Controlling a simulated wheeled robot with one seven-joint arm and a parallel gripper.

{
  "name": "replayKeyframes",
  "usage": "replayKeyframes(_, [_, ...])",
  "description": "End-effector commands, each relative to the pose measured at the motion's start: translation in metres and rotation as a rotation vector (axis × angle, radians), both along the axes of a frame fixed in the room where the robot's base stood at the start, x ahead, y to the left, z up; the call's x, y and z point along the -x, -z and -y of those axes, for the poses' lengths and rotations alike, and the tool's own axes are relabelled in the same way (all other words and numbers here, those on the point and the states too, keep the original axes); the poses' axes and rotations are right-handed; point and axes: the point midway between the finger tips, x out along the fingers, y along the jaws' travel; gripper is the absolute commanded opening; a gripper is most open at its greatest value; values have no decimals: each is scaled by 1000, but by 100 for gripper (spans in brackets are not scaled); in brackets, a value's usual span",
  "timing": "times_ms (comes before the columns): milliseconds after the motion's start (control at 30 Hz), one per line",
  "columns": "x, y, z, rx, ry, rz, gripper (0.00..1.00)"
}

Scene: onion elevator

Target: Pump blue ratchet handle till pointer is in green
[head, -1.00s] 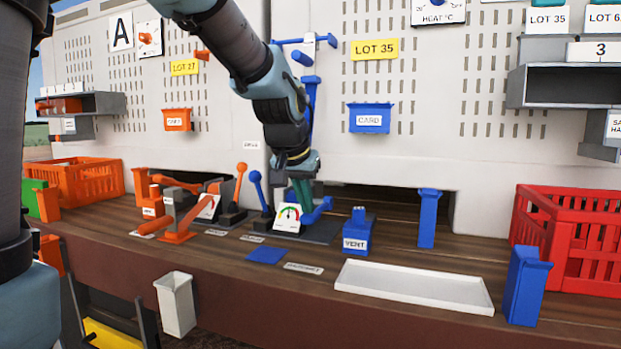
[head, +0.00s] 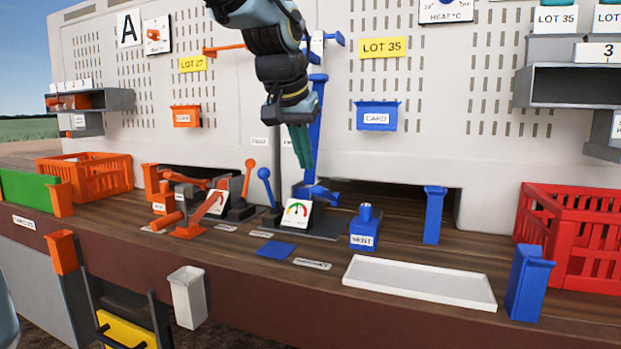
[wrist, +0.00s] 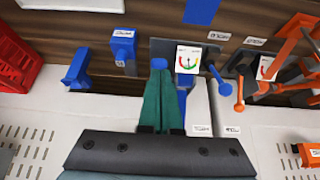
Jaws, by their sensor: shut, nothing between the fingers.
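The gauge (head: 296,213) is a white tilted card with a green, yellow and red arc and a thin dark pointer. It also shows in the wrist view (wrist: 188,60), where the pointer looks close to vertical; its exact zone is too small to tell. The blue ratchet handle (head: 320,194) sits low behind the gauge on a dark base plate (head: 335,227). My gripper (head: 307,165), with teal fingers, is shut and empty just above the blue handle. In the wrist view, a blue part (wrist: 158,63) shows just beyond the fingertips (wrist: 158,76); contact cannot be told.
A blue ball-topped lever (head: 266,180) stands left of the gauge, with orange levers (head: 249,175) beyond. A blue box labelled VENT or VERT (head: 363,232) is to the right. A white tray (head: 420,285) lies in front. The perforated wall (head: 440,130) stands behind.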

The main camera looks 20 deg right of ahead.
Motion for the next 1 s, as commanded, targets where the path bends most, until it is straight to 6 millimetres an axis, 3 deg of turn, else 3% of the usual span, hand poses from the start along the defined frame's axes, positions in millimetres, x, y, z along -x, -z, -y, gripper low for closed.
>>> replayKeyframes(233, [9, -14, -8, 0, 0, 2, 0])
replayKeyframes(1000, [9, -14, -8, 0, 1, 1, 0])
